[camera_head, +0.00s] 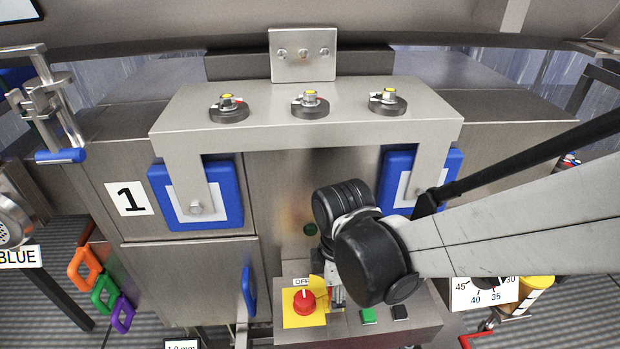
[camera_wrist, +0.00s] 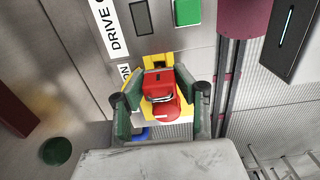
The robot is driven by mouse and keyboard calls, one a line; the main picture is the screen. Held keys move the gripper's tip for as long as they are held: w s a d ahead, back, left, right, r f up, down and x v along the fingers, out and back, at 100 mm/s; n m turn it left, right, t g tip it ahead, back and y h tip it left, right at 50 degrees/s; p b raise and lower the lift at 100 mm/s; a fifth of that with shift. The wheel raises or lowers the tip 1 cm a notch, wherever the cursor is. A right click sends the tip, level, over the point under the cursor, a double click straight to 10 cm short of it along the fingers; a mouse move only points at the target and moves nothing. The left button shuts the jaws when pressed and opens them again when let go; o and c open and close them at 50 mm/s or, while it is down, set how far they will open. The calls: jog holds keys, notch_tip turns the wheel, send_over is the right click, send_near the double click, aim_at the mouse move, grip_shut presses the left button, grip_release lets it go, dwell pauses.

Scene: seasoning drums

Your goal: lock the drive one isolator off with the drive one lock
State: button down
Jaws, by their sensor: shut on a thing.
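The drive one isolator is a red round knob (camera_head: 304,301) on a yellow plate (camera_head: 291,320) under an OFF label. Its pale pointer aims up at OFF. My gripper (camera_head: 335,294) is low at the knob's right side. In the wrist view, my gripper's green-padded fingers (camera_wrist: 160,98) are shut on a red block with a silver shackle, which looks like the drive one lock (camera_wrist: 160,84). A rounded red part just below it looks like the isolator knob (camera_wrist: 166,110). I cannot tell whether the shackle passes through the yellow plate.
A green button (camera_head: 368,316) and a black button (camera_head: 401,312) are right of the isolator. Orange (camera_head: 84,266), green (camera_head: 105,294) and purple (camera_head: 122,315) handles hang at left. A grey bracket (camera_head: 300,134) with several knobs spans above. A blue handle (camera_head: 249,290) stands left of the isolator box.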

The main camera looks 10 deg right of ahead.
jog(key=shift+r+p, duration=0.7)
jog(key=shift+r, duration=0.2)
jog(key=shift+f+b, duration=1.3)
jog(key=shift+f, duration=0.1)
dwell(1.1)
jog(key=c, duration=1.2)
grip_release()
jog(key=shift+c, duration=0.2)
jog(key=shift+r, duration=0.1)
jog(key=shift+r, duration=5.9)
